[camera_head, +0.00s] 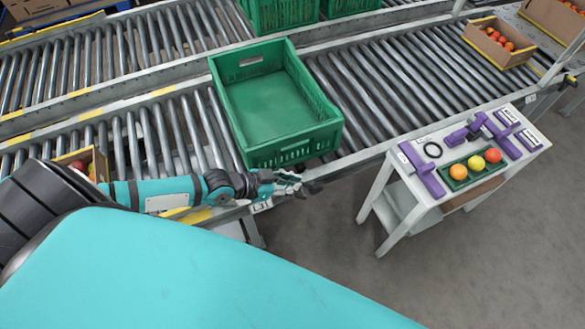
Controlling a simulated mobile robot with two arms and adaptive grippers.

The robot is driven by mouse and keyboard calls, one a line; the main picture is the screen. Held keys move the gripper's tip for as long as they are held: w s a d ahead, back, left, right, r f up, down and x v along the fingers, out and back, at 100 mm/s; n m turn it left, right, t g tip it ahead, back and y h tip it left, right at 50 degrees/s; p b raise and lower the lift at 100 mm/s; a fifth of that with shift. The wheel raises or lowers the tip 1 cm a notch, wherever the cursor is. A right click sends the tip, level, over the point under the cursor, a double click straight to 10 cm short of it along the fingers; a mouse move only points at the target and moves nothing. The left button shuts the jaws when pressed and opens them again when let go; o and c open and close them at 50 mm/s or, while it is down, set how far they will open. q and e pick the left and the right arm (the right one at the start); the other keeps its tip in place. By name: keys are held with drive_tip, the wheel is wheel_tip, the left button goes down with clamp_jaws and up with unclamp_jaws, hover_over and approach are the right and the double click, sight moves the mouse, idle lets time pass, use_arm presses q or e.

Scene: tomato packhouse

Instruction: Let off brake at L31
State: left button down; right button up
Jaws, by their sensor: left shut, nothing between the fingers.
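My left gripper (300,187) is shut and empty at the near side rail of the roller conveyor, just below the near corner of an empty green crate (276,88). A small white label (262,206) sits on the rail just below the gripper's wrist; its text is only partly readable and seems to start with "L". No brake part can be made out clearly; the gripper covers that stretch of rail. I cannot tell whether the fingers touch the rail or a lever. My right gripper is not in view.
A cardboard box of tomatoes (478,38) is farther along the rollers. Grey floor (330,250) is clear between.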

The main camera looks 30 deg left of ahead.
use_arm(q)
drive_tip(key=shift+s+a+f, duration=0.3)
drive_tip(key=shift+s+f, duration=0.25)
drive_tip(key=shift+f, duration=0.1)
wheel_tip(320, 180, up, 5)
drive_tip(key=w+d+p, duration=0.1)
drive_tip(key=w+p, duration=0.1)
drive_tip(key=p, duration=0.2)
drive_tip(key=s+a+r, duration=0.2)
drive_tip(key=s+a, duration=0.3)
drive_tip(key=s, duration=0.2)
drive_tip(key=shift+d, duration=0.1)
